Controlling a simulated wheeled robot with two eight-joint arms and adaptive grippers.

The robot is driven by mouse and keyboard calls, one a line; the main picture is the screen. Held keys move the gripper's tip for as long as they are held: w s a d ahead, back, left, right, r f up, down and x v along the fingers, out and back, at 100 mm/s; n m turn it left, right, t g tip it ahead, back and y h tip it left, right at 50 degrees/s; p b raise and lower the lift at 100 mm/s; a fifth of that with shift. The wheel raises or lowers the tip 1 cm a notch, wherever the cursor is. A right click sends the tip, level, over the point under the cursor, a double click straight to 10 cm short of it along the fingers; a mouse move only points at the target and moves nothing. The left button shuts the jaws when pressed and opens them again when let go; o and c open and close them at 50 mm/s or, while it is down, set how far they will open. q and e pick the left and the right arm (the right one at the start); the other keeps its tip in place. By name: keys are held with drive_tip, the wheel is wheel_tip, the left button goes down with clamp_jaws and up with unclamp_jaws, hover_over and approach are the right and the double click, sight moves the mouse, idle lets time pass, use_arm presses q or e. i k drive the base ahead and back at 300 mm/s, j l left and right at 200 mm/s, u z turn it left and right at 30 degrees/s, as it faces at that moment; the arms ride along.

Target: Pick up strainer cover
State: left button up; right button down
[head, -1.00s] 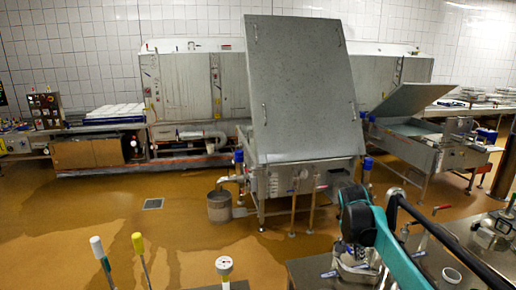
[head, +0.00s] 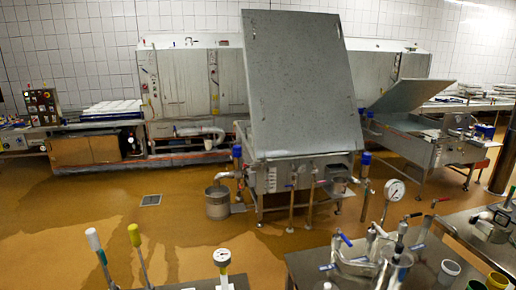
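I cannot make out for certain which part is the strainer cover. A round dial gauge (head: 395,190) rises above the assembly. Neither of my grippers is in the head view.
A large vat with a tilted grey lid (head: 303,85) stands at the centre, with a metal bucket (head: 218,201) on its left. Another steel table (head: 470,232) is at the right. A white and a yellow cup (head: 497,281) sit lower right.

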sight(397, 256)
drive_tip(key=l+z, duration=0.2)
drive_tip(key=l, duration=0.3)
drive_tip(key=l+z, duration=0.2)
drive_tip(key=l, duration=0.3)
drive_tip(key=i+l+z, duration=0.2)
drive_tip(key=l, duration=0.25)
